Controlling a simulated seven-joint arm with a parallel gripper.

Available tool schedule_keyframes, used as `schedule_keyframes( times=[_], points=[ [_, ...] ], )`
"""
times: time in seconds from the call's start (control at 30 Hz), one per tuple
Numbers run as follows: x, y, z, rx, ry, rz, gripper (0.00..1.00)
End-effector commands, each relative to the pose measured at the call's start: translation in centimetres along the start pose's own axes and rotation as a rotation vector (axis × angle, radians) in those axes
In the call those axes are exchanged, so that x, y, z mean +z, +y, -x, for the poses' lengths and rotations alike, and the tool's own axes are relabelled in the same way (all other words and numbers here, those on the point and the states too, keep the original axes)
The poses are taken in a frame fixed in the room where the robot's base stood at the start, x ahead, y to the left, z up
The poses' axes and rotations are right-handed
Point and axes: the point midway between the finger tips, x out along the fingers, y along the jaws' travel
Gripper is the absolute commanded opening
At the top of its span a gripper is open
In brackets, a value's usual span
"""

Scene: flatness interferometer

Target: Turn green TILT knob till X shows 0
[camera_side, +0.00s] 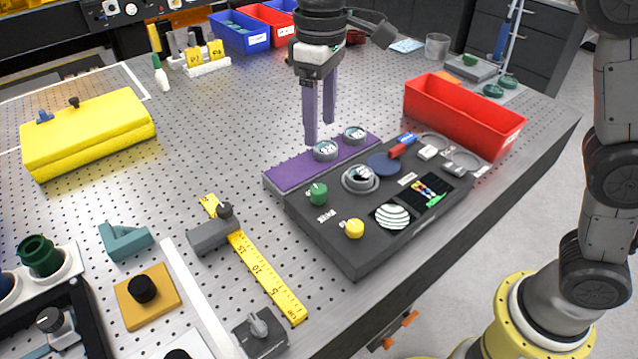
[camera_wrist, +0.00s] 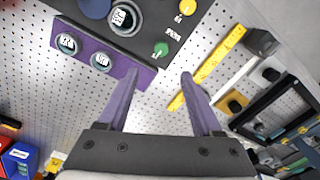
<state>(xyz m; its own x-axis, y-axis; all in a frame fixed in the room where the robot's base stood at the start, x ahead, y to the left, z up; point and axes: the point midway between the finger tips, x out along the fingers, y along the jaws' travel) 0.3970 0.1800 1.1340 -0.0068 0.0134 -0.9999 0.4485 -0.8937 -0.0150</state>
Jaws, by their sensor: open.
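The green knob (camera_side: 317,194) sits on the left part of a dark control panel (camera_side: 350,262); it also shows in the wrist view (camera_wrist: 160,49), ahead of my fingertips. A yellow knob (camera_side: 354,229) is nearer the panel's front edge. Two round dials (camera_side: 325,150) and (camera_side: 354,135) sit on the purple strip (camera_side: 290,175) behind the panel. Their readings are too small to tell.
A red bin (camera_side: 465,115) stands right of the panel. A yellow ruler (camera_side: 265,275) and a grey clamp (camera_side: 213,235) lie left of it. A striped disc (camera_side: 392,217) and a round gauge (camera_side: 360,179) are on the panel.

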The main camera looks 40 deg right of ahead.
Motion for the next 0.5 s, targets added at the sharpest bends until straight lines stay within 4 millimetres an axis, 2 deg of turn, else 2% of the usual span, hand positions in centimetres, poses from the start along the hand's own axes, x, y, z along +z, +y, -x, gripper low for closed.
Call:
schedule_keyframes(
  times=[0.17, 0.5],
  points=[
    [0.0, -0.3, -1.4, 0.000, -0.004, 0.007, 0.67],
    [0.1, -0.3, -7.8, 0.000, -0.005, 0.007, 0.67]
  ],
)
